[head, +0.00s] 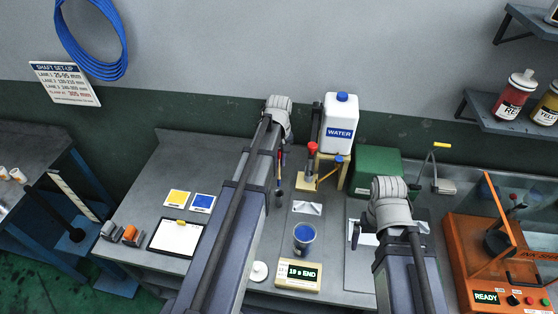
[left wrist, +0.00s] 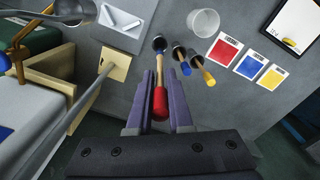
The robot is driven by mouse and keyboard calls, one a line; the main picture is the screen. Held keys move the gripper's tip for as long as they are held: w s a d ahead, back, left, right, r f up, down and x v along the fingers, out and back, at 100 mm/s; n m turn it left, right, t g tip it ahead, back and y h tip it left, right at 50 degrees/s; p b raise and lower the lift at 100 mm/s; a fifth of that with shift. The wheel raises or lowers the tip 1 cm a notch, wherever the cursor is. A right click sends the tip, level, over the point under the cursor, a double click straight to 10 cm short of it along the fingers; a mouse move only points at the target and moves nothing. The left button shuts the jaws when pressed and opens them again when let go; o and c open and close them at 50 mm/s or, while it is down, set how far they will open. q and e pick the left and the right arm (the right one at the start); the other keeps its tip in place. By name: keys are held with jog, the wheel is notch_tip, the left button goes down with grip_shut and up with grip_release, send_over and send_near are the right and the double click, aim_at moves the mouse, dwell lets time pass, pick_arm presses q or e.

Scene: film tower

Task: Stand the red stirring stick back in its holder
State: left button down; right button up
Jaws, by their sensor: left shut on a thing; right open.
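The red stirring stick has a red bulb end (left wrist: 160,104) and a thin wooden shaft. My left gripper (left wrist: 160,84) is shut on it, with one purple finger on each side. The shaft points at the mouth of a dark round holder (left wrist: 159,43); I cannot tell whether its tip is inside. A blue stick (left wrist: 184,67) and a yellow stick (left wrist: 207,77) stand in holders beside it. My right gripper (head: 386,222) is open, over the right of the bench.
A clear cup (left wrist: 204,22) stands near the holders, with red (left wrist: 224,52), blue (left wrist: 250,66) and yellow cards beyond. A cup of blue liquid (head: 304,236), a WATER bottle (head: 340,122) and a green box (head: 376,170) stand between or behind my arms. An orange machine (head: 466,255) is at the right.

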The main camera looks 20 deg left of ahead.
aim_at(279, 179)
pick_arm(q)
jog(key=shift+f+b, duration=4.95)
jog(key=shift+f, duration=0.25)
jog(key=c, duration=0.8)
grip_release()
jog(key=shift+o, duration=0.2)
jog(key=shift+r, duration=0.2)
notch_tip(279, 179, up, 8)
jog(key=p, duration=0.8)
jog(key=shift+f, duration=0.2)
jog(key=shift+f, duration=0.1)
